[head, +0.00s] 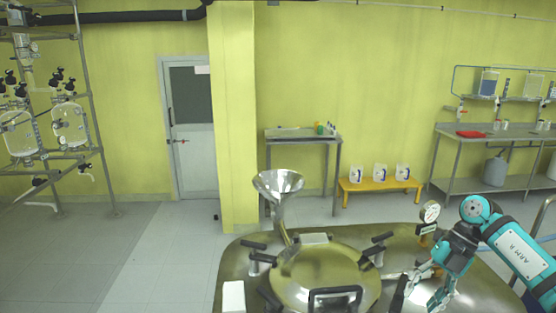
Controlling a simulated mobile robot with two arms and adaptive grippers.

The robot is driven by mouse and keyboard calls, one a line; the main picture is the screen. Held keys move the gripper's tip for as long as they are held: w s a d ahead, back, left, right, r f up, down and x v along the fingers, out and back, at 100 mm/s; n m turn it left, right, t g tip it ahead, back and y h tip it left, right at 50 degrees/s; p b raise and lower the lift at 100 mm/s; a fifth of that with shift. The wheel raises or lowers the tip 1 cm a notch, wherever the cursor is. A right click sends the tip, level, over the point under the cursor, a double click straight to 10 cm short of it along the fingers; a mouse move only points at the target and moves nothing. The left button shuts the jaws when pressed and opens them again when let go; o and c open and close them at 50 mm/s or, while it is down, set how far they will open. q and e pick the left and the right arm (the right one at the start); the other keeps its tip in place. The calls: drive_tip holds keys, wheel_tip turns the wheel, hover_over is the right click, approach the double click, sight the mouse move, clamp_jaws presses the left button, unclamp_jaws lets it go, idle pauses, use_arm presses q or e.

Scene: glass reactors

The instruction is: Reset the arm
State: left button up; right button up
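My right arm comes in from the right edge, teal and white. Its gripper (432,289) hangs over the right side of the metal reactor lid (325,275), fingers pointing down and left. The two fingers are apart and nothing shows between them. I cannot tell whether a finger touches the black clamp near it. My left arm and gripper are not in view.
A steel funnel (278,183), a pressure gauge (430,212) and several black clamp handles rise from the reactor top. A yellow bench (381,186) with white containers, a steel table (303,133) and glass reactors (69,124) stand farther back. The floor at left is clear.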

drive_tip(key=w+a+r+m+t+y, duration=0.15)
drive_tip(key=a+t+y, duration=0.3)
drive_tip(key=a, duration=0.45)
drive_tip(key=a+r+m+t+y, duration=0.25)
drive_tip(key=a+t, duration=0.25)
drive_tip(key=a, duration=0.3)
drive_tip(key=a+r+m+t+y, duration=0.2)
drive_tip(key=a+m+t+y, duration=0.15)
drive_tip(key=a, duration=0.55)
drive_tip(key=s+d+f+m+t+h, duration=0.1)
drive_tip(key=s+d+f+m+h, duration=0.3)
drive_tip(key=d+f+m+h, duration=0.4)
drive_tip(key=s+d+f+m+t+h, duration=0.2)
drive_tip(key=s+d+f+m+h, duration=0.2)
drive_tip(key=d+f+m+h, duration=0.5)
drive_tip(key=s+a+f+m+g+y, duration=0.15)
drive_tip(key=s+f+g, duration=0.3)
drive_tip(key=s, duration=0.75)
drive_tip(key=s+a+f+m+g, duration=0.1)
drive_tip(key=s+f+m+g, duration=0.2)
drive_tip(key=s+g, duration=0.55)
drive_tip(key=s+f, duration=0.2)
drive_tip(key=f, duration=1)
drive_tip(key=s+f, duration=0.2)
drive_tip(key=f, duration=1.1)
drive_tip(key=s+d+f, duration=0.3)
drive_tip(key=s+f, duration=1.4)
drive_tip(key=shift+s+f+n+h, duration=0.15)
drive_tip(key=shift+s+n+h, duration=0.15)
